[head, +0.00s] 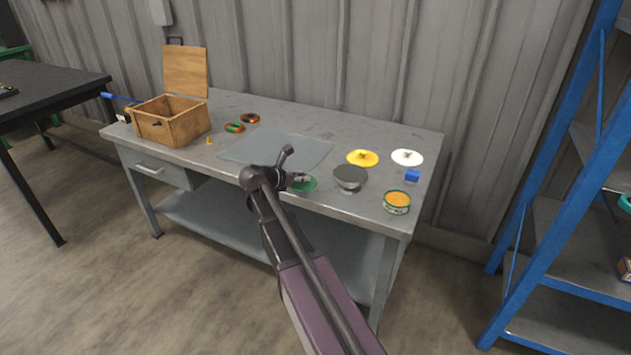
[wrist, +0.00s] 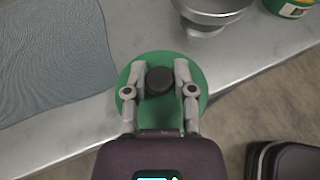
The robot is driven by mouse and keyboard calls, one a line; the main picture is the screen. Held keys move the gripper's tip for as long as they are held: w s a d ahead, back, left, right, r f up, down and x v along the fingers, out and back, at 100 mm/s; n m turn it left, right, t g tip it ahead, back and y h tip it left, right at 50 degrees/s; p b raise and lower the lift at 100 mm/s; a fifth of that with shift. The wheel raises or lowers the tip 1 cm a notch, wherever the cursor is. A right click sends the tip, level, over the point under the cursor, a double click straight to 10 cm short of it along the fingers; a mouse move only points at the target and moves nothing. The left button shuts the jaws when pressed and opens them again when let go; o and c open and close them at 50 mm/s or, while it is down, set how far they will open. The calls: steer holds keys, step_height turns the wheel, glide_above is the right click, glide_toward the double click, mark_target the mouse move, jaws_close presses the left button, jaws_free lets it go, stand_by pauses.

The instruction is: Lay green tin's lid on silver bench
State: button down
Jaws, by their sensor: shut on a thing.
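The green lid (head: 307,185) is round, with a dark knob. In the wrist view the lid (wrist: 135,80) sits below my gripper (wrist: 159,78), whose fingers are shut on the knob from both sides. In the head view my gripper (head: 299,179) is at the front edge of the silver bench (head: 320,117). The lid overlaps that edge in the wrist view; I cannot tell whether it touches the bench top (wrist: 255,45). The green tin (head: 396,203) stands open with orange contents at the bench's front right. The tin (wrist: 292,9) is partly cut off in the wrist view.
A grey mat (head: 270,147) covers the middle. An open wooden box (head: 170,125) stands left.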

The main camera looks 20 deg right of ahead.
mark_target(314, 179)
steer(key=d, duration=0.1)
steer(key=w+d, duration=0.1)
steer(key=d, duration=0.1)
steer(key=w+d, duration=0.1)
steer(key=d, duration=0.1)
steer(key=shift+f, duration=0.25)
steer(key=shift+s+f+b, duration=0.1)
steer(key=shift+f+b, duration=0.05)
steer(key=shift+b, duration=0.2)
steer(key=shift+f+b, duration=1.6)
steer(key=shift+f, duration=0.05)
steer(key=shift+f, duration=0.1)
steer(key=shift+c, duration=2.2)
jaws_free()
steer(key=shift+r, duration=0.2)
